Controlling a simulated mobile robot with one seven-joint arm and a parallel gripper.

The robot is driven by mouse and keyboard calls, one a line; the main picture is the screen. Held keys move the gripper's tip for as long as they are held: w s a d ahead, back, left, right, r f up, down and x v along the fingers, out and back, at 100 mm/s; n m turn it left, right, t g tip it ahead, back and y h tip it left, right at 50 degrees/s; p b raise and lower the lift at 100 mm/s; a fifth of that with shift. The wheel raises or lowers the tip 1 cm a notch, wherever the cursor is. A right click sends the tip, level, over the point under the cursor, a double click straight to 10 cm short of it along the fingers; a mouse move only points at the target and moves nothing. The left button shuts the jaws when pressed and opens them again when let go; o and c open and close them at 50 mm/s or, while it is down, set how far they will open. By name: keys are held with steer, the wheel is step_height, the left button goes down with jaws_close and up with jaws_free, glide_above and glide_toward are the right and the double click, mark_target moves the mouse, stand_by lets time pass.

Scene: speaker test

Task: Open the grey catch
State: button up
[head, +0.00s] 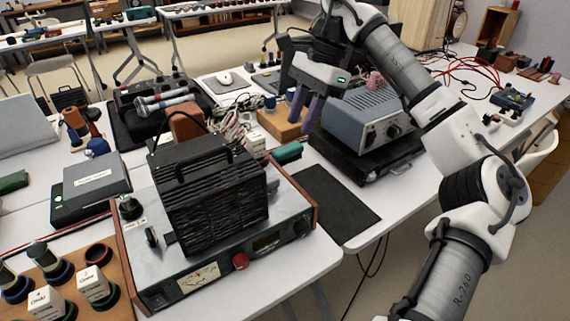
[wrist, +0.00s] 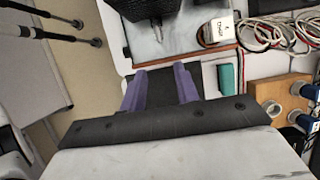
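A small grey catch (head: 400,168) sits on the front edge of a flat black case (head: 350,160), under a blue-grey instrument (head: 368,118). I take it to be the task's catch; it is too small to tell its exact state. My gripper (head: 301,125) hangs to the left of the instrument, apart from the catch. Its two purple fingers also show in the wrist view (wrist: 160,88), spread with a gap between them and nothing held. The catch is not distinguishable in the wrist view.
A black ribbed box with a handle (head: 210,190) stands on a wood-sided device (head: 290,235) at left. A dark mat (head: 325,200) lies flat between it and the case. Tangled cables (wrist: 275,32), a labelled white block (wrist: 214,33) and a teal object (wrist: 230,77) lie nearby.

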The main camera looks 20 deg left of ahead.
steer(key=x, duration=1.3)
steer(key=shift+s+f, duration=0.1)
steer(key=shift+s, duration=0.1)
steer(key=shift+c, duration=0.3)
jaws_close()
